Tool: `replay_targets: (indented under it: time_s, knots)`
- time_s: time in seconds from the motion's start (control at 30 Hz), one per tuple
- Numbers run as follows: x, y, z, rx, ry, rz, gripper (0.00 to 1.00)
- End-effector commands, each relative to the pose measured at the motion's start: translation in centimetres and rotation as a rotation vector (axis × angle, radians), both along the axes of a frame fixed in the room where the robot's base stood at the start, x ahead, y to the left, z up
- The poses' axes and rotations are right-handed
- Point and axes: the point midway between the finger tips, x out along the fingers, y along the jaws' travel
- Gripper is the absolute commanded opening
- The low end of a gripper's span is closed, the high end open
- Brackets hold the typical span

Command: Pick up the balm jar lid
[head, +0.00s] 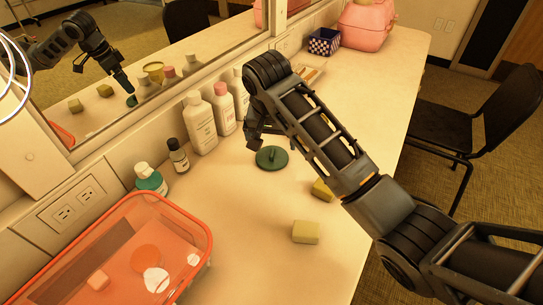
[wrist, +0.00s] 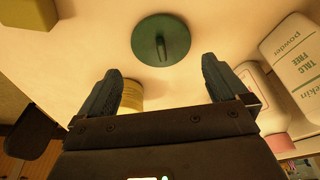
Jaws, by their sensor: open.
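The balm jar lid is a dark green round disc with a raised ridge or knob across its middle. In the head view the lid (head: 271,158) lies flat on the counter, just beyond and left of my arm. In the wrist view the lid (wrist: 161,40) is at the top centre, ahead of the fingertips and apart from them. My gripper (head: 258,137) hangs low over the counter near the lid. In the wrist view my gripper (wrist: 162,72) has its two fingers spread wide with nothing held between them. A yellowish round jar (wrist: 130,95) shows partly behind the left finger.
White bottles (head: 200,124), one with a pink cap (head: 222,89), stand along the mirror, close to my gripper. A talc bottle (wrist: 298,62) is at right. Yellow blocks (head: 306,232) lie in front. An orange tray (head: 130,250) fills the left; a chair (head: 480,125) stands right.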

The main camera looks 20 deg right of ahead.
Motion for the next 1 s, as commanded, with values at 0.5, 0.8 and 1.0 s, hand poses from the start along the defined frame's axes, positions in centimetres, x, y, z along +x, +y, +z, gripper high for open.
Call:
replay_targets:
  time_s: [0.5,0.8,1.0]
  knots:
    - [1.5,-0.7,-5.8,0.000,-0.001,0.001,1.00]
    - [1.5,-0.8,-6.1,0.001,-0.002,0.001,0.98]
    - [1.5,-0.7,-6.1,0.002,-0.002,0.002,0.79]
